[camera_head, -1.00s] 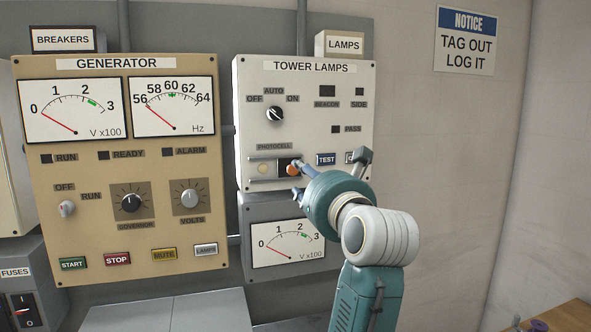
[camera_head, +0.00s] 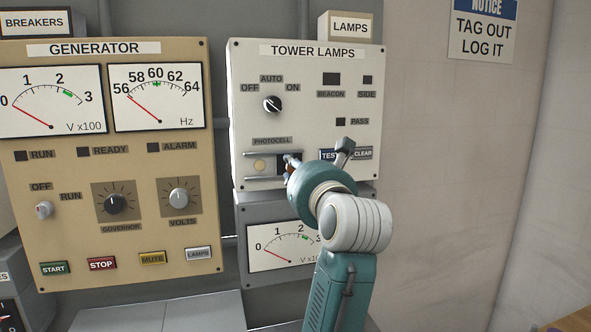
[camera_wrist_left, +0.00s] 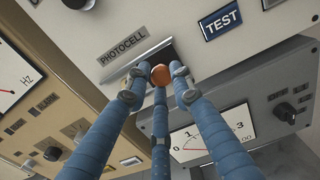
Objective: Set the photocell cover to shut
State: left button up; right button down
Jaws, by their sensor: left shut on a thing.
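The photocell slide sits under the PHOTOCELL label on the white TOWER LAMPS panel (camera_head: 306,95), between two horizontal rails. A pale round photocell window (camera_head: 260,167) shows uncovered at the left of the slide. The dark photocell cover (camera_head: 282,158) is to its right, partly hidden by my fingers. Its copper-orange knob (camera_wrist_left: 160,75) shows in the left wrist view, between my fingers. My left gripper (camera_head: 289,165) is shut on this knob; its blue fingers (camera_wrist_left: 158,82) surround it in the wrist view. My right gripper is not in view.
The TEST button (camera_head: 328,154) and CLEAR button (camera_head: 363,153) are close to the right of my gripper. The AUTO selector knob (camera_head: 272,104) is above the slide. A meter (camera_head: 275,245) sits below, and the tan GENERATOR panel (camera_head: 150,235) is to the left.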

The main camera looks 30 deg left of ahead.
pick_arm(q)
grip_shut()
jog(key=s+a, duration=0.4)
jog(key=s, duration=0.1)
jog(key=shift+a+r+b, duration=0.15)
jog(key=shift+b, duration=0.2)
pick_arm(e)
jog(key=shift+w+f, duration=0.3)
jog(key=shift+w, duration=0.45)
pick_arm(q)
jog(key=o, duration=0.7)
grip_release()
jog(key=shift+o, duration=1.1)
jog(key=shift+s+a, duration=0.1)
jog(key=shift+a, duration=0.1)
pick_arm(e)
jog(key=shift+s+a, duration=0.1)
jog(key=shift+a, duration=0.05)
